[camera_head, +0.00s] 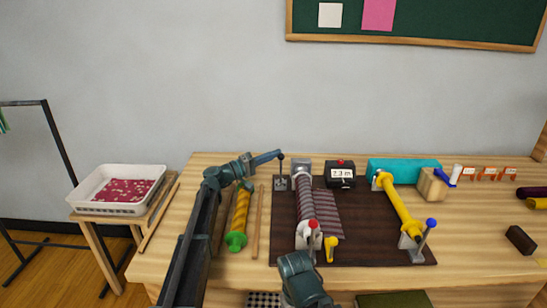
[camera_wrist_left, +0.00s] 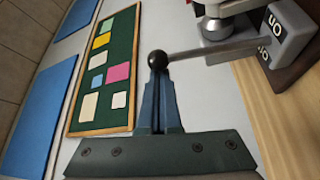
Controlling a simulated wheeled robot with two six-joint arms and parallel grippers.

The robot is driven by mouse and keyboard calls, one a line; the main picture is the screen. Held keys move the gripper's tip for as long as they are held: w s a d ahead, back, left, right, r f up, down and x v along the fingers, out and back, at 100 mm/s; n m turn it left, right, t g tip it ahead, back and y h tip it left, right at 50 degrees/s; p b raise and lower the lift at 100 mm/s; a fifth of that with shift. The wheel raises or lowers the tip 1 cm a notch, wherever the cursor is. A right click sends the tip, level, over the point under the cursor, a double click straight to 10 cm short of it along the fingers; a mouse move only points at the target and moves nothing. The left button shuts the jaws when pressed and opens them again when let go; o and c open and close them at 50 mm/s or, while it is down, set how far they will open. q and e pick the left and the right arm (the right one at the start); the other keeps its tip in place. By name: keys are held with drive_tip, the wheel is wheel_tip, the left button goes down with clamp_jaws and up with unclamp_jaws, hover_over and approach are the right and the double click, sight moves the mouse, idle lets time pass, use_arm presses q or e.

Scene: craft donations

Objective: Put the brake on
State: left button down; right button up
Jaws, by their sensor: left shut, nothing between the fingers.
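The brake lever, a thin grey rod with a black ball knob (camera_head: 281,156), stands roughly upright on a small grey base (camera_head: 280,184) at the back left of the dark board. In the left wrist view the knob (camera_wrist_left: 157,59) sits right at my fingertips, and the rod runs right to the base (camera_wrist_left: 288,30), which bears white letters. My left gripper (camera_head: 278,153) is shut and empty, its tips against or just beside the knob. I cannot tell whether they touch. It also shows in the left wrist view (camera_wrist_left: 158,75). My right gripper's fingers do not show.
Beside the lever, a striped roller (camera_head: 304,192) with cloth lies on the dark board (camera_head: 365,243). A black counter box (camera_head: 341,174) and yellow roller (camera_head: 400,208) are to the right. A yellow-green rolled tool (camera_head: 240,215) lies left. A white tray (camera_head: 117,189) is further left.

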use_arm(q)
drive_tip(key=shift+s+f, duration=0.15)
drive_tip(key=shift+s, duration=1.2)
drive_tip(key=shift+s, duration=0.1)
drive_tip(key=b+v, duration=0.2)
drive_tip(key=v, duration=1.1)
drive_tip(key=shift+s+a+f, duration=0.1)
drive_tip(key=shift+a+f, duration=0.05)
drive_tip(key=shift+a, duration=0.25)
